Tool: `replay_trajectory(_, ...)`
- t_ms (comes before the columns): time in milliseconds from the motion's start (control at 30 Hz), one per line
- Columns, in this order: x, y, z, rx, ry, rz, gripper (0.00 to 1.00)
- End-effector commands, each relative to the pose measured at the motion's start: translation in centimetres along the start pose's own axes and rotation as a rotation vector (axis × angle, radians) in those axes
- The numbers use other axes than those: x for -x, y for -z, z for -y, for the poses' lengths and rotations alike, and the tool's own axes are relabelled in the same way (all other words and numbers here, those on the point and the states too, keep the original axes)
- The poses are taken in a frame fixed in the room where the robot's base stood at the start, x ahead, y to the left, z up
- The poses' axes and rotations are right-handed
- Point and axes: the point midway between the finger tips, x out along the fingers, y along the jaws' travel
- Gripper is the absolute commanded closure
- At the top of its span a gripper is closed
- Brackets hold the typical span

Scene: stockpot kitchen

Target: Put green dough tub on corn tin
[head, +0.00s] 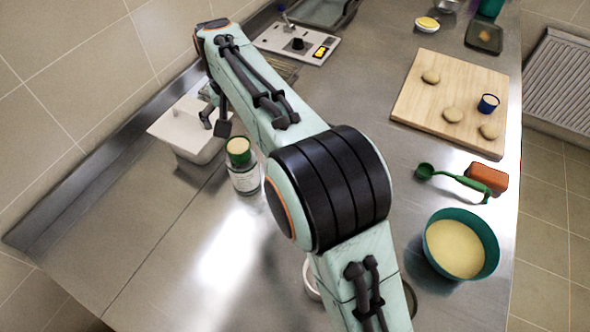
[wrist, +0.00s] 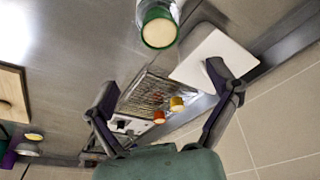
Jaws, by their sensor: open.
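The green dough tub (head: 239,150) has a pale, cream top and stands upright on a tin with a whitish label (head: 245,181), which I take to be the corn tin. In the wrist view the tub (wrist: 159,29) is at the top, with part of the labelled tin (wrist: 153,5) behind it. My gripper (head: 214,122) is open and empty, apart from the tub, up and to its left in the head view. Both fingers show in the wrist view (wrist: 163,82), with nothing between them touching either one.
A white lidded box (head: 185,130) stands close beside the tin, below my gripper. A wire rack (wrist: 148,92) with small orange and yellow things lies beyond. A cutting board (head: 420,107), green ladle (head: 455,178) and teal bowl (head: 428,243) are to the right. The front-left counter is clear.

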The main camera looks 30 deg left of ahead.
Motion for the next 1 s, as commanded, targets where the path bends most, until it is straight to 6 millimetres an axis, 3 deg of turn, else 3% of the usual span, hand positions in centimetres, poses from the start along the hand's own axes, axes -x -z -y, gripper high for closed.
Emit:
replay_trajectory(200,0.5,-0.3,-0.8,-0.012,-0.004,0.002,0.12)
replay_trajectory(267,1.4,-1.1,-2.7,-0.039,-0.012,0.011,0.12)
replay_trajectory(333,3.3,-3.2,-6.2,-0.093,-0.027,0.030,0.12)
replay_trajectory(433,6.9,-9.1,-12.2,-0.208,-0.052,0.072,0.12)
replay_trajectory(500,9.3,-14.9,-15.5,-0.305,-0.064,0.108,0.12)
replay_trajectory(600,11.6,-23.6,-17.6,-0.441,-0.069,0.156,0.12)
replay_trajectory(700,12.4,-31.1,-17.1,-0.561,-0.064,0.192,0.12)
replay_trajectory(800,12.1,-36.3,-15.5,-0.650,-0.052,0.218,0.12)
replay_trajectory(900,11.6,-39.2,-14.1,-0.703,-0.042,0.232,0.12)
replay_trajectory(1000,11.2,-40.4,-13.4,-0.726,-0.036,0.238,0.12)
